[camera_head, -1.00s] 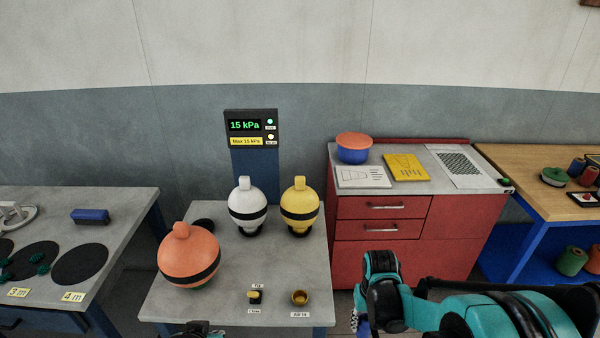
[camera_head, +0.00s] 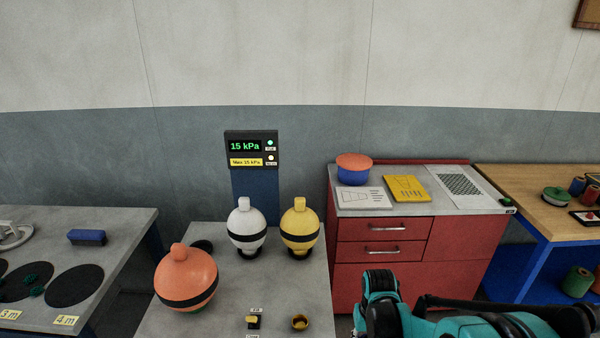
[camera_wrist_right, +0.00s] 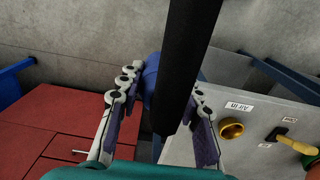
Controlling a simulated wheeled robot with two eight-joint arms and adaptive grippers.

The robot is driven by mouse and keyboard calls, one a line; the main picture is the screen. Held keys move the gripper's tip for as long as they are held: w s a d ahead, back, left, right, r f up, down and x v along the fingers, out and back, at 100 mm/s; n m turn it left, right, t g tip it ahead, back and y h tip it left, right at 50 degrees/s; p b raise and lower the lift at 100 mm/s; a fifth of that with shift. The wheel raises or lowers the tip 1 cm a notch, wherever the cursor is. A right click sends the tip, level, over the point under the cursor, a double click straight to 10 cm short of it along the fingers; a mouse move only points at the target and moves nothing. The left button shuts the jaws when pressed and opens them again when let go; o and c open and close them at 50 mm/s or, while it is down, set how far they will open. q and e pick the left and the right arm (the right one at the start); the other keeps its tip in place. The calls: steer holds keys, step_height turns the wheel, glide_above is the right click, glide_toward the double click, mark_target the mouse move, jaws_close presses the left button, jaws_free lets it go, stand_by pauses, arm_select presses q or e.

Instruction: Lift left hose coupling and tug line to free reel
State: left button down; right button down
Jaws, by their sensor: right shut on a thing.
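My right gripper (camera_wrist_right: 160,88) shows in the right wrist view, its two fingers on either side of a blue piece (camera_wrist_right: 152,72). It is shut on this piece, which I take to be the hose coupling. A thick black band (camera_wrist_right: 192,50), perhaps the hose, crosses in front and hides much of the grip. The gripper is above the floor, between the red cabinet and the grey table. In the head view only my right arm shows, at the bottom right; its fingers are out of sight. My left gripper is not in view. I cannot pick out a tug line.
A gauge (camera_head: 251,149) reads 15 kPa. A red cabinet (camera_head: 380,285) stands right; spools lie beyond.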

steer(key=w+f+b, duration=0.5)
steer(key=w+f, duration=0.1)
steer(key=w, duration=0.5)
steer(key=shift+a, duration=0.25)
stand_by(0.6)
steer(key=shift+w+f, duration=0.1)
steer(key=shift+w, duration=0.05)
steer(key=shift+w+f, duration=0.3)
steer(key=shift+w, duration=0.4)
steer(key=w+f+b, duration=0.1)
steer(key=w+f, duration=0.1)
steer(key=w, duration=0.4)
steer(key=w+f+b, duration=0.2)
steer(key=w+f, duration=0.1)
steer(key=w, duration=0.3)
steer(key=shift+w+a+f, duration=0.3)
steer(key=shift+w+a, duration=0.05)
steer(key=shift+w, duration=0.05)
